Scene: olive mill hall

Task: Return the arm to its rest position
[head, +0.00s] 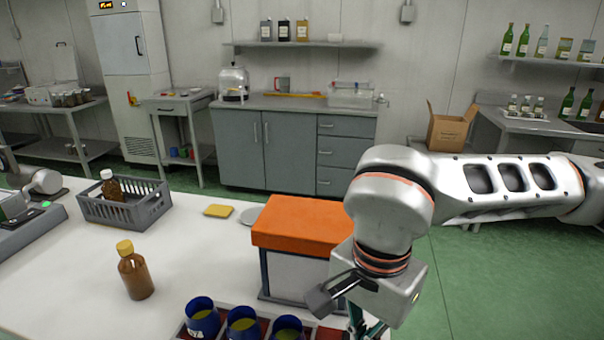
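My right arm (515,187) comes in from the right edge, level at about mid-height, and bends down at a rounded silver wrist. My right gripper (357,318) hangs below that wrist, pointing down at the bottom of the head view. It is in front of the right side of a grey box with an orange lid (305,222). Its fingertips run toward the lower frame edge and are partly hidden, so its opening and any contact are unclear.
A tray with several blue cups (243,324) sits at the bottom, close left of the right gripper. A brown bottle with a yellow cap (135,272), a grey crate (127,209) holding a bottle, and a yellow sponge (219,211) stand on the white table. Green floor is open at right.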

